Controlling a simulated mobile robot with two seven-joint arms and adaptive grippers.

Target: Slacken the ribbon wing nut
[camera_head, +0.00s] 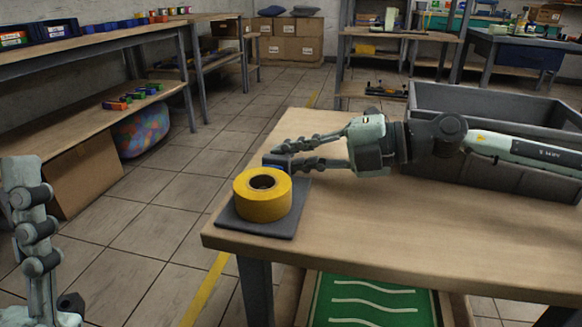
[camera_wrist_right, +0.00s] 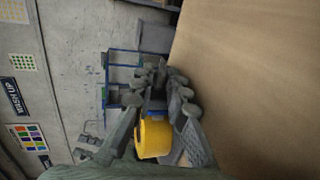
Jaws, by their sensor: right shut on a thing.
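A yellow ribbon roll (camera_head: 262,196) with a dark core lies flat on a grey base plate (camera_head: 258,222) at the table's near left corner. My right gripper (camera_head: 277,159) reaches in from the right, just behind the roll. Its fingers are shut on a small blue part, which I take for the wing nut (camera_head: 274,161); it is mostly hidden by the fingers and roll. In the right wrist view the roll (camera_wrist_right: 154,138) shows beside the fingers (camera_wrist_right: 165,78). My left gripper (camera_head: 35,225) stands upright at the lower left, away from the table; its opening does not show.
A dark grey crate (camera_head: 480,165) stands on the table behind my right arm. The wooden table (camera_head: 400,235) is bare in front. A green board with white wavy lines (camera_head: 370,300) lies below. Shelves (camera_head: 90,125) with small coloured items stand at the left, with open floor between.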

